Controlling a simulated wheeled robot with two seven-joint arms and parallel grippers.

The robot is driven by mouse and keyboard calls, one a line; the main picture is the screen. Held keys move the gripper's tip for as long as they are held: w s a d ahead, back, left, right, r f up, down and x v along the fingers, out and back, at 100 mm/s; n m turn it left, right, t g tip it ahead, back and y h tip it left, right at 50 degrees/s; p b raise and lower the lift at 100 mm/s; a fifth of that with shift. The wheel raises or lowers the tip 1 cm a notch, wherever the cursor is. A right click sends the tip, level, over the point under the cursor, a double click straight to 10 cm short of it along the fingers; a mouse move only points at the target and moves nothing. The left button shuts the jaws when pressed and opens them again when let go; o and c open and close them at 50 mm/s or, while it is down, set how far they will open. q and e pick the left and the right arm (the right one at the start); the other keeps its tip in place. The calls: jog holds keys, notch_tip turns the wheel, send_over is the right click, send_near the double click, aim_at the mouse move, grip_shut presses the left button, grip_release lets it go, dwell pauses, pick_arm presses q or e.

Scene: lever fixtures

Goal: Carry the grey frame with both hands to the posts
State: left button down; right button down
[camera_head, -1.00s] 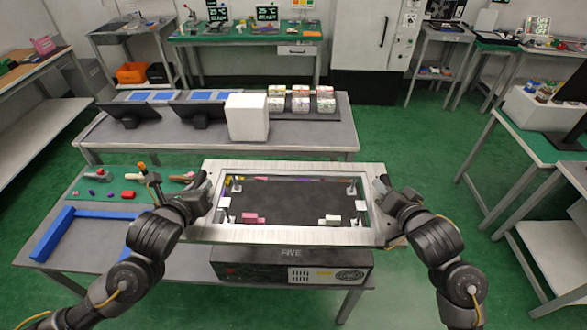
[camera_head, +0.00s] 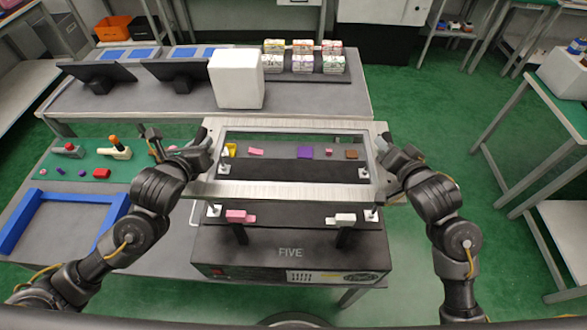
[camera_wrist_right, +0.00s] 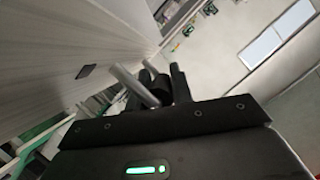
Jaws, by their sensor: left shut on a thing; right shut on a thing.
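The grey frame (camera_head: 295,191) is a rectangular metal ring, held roughly level in the head view. Its front bar crosses the black machine marked FIVE (camera_head: 290,252). Two short white posts show through its opening, a back left post (camera_head: 223,169) and a back right post (camera_head: 362,173). The front left post (camera_head: 213,210) and front right post (camera_head: 371,214) show below the front bar. My left gripper (camera_head: 207,152) is shut on the frame's left side, my right gripper (camera_head: 388,157) on its right. In the right wrist view a metal bar lies at the fingers (camera_wrist_right: 150,86).
A pink block (camera_head: 238,216) and a white block (camera_head: 342,218) are at the machine's front. A blue tray (camera_head: 110,197) and a green mat (camera_head: 84,178) with small parts lie left. Behind stands a bench with a white box (camera_head: 237,78) and dark screens.

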aim_at(395, 181)
pick_arm(q)
jog(key=shift+s+a+r, duration=0.1)
jog(key=shift+r, duration=0.15)
pick_arm(e)
jog(key=shift+s+d+r, duration=0.1)
jog(key=shift+r, duration=0.1)
pick_arm(q)
jog(key=shift+f, duration=0.1)
pick_arm(e)
jog(key=shift+f, duration=0.1)
